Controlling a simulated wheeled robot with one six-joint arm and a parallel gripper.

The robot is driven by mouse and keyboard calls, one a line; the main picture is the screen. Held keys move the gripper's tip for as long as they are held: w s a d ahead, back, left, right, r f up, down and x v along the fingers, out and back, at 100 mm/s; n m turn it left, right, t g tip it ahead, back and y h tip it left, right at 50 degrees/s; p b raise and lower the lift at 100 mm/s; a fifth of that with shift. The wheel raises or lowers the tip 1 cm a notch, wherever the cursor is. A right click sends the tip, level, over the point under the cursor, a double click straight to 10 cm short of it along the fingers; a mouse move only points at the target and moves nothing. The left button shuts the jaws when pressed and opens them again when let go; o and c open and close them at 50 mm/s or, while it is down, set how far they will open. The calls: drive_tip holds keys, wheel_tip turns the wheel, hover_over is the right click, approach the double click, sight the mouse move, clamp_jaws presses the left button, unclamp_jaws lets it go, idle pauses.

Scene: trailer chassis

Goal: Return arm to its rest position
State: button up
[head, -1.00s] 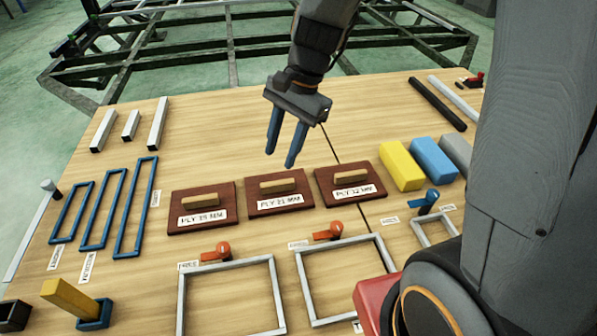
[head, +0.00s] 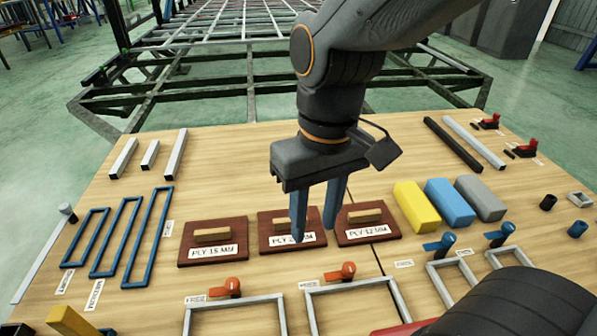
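My gripper (head: 315,228) hangs from my arm over the middle of the wooden table (head: 225,150). Its two blue fingers point down, apart, with nothing seen between them. In the picture the fingers overlap the middle plywood board (head: 280,249) and hide part of its handle and label. Whether they touch it cannot be told, but they seem to be above it. The left board (head: 240,258) and the right board (head: 352,234) lie beside it, each with a wooden handle.
Blue rectangular frames (head: 147,235) and short metal tubes (head: 123,158) lie at left. Yellow (head: 415,207), blue (head: 449,203) and grey (head: 481,197) blocks sit at right. Grey square frames with red levers (head: 347,271) are in front. A dark metal chassis (head: 240,85) stands behind the table.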

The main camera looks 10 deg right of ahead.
idle(0.9)
drive_tip(key=d+r+m+p, duration=0.3)
drive_tip(key=d+r+p, duration=0.8)
drive_tip(key=p, duration=1)
wheel_tip(320, 180, up, 3)
drive_tip(key=shift+s+d+f+m+h+p, duration=0.2)
drive_tip(key=shift+m+h+p, duration=0.1)
drive_tip(key=shift+m+p, duration=0.1)
